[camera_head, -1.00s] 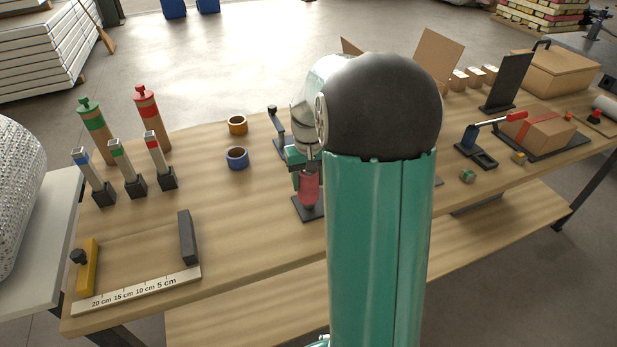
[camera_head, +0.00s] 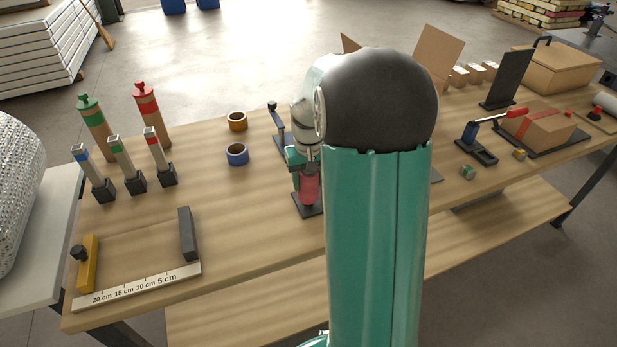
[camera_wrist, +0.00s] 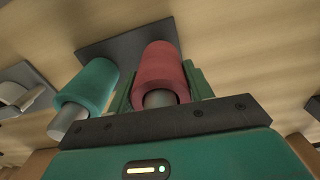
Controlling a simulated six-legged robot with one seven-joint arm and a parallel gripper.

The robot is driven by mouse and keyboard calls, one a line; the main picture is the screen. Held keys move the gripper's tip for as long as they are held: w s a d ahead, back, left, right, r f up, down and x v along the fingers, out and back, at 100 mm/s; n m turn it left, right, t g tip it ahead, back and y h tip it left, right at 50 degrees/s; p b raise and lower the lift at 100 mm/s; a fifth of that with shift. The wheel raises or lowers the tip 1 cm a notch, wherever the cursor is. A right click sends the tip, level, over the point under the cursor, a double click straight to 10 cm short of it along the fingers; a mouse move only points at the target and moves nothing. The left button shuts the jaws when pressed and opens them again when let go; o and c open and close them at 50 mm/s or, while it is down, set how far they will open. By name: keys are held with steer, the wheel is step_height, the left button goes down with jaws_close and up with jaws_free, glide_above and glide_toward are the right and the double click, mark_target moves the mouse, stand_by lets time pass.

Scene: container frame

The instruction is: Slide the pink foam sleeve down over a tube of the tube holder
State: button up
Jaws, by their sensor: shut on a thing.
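The pink foam sleeve (camera_wrist: 158,65) is around a grey tube of the tube holder, and the tube's end (camera_wrist: 160,98) shows at the sleeve's near mouth. My gripper (camera_wrist: 161,84) is shut on the sleeve, one green finger on each side. The tube holder's dark base plate (camera_wrist: 103,45) lies on the table beyond the sleeve. A teal sleeve (camera_wrist: 92,83) is on a second tube to the left, with that tube's end sticking out. In the head view, the pink sleeve (camera_head: 310,187) stands above the base plate (camera_head: 302,209); my arm hides part of this area.
A small stand (camera_head: 278,128) is just behind the holder. A blue ring (camera_head: 237,154) and an orange ring (camera_head: 237,121) lie to the left. A measuring rule (camera_head: 137,287) lies at the front left.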

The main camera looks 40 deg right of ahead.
steer(key=shift+f, duration=0.55)
steer(key=o, duration=1.5)
steer(key=shift+o, duration=0.2)
steer(key=shift+r, duration=3.5)
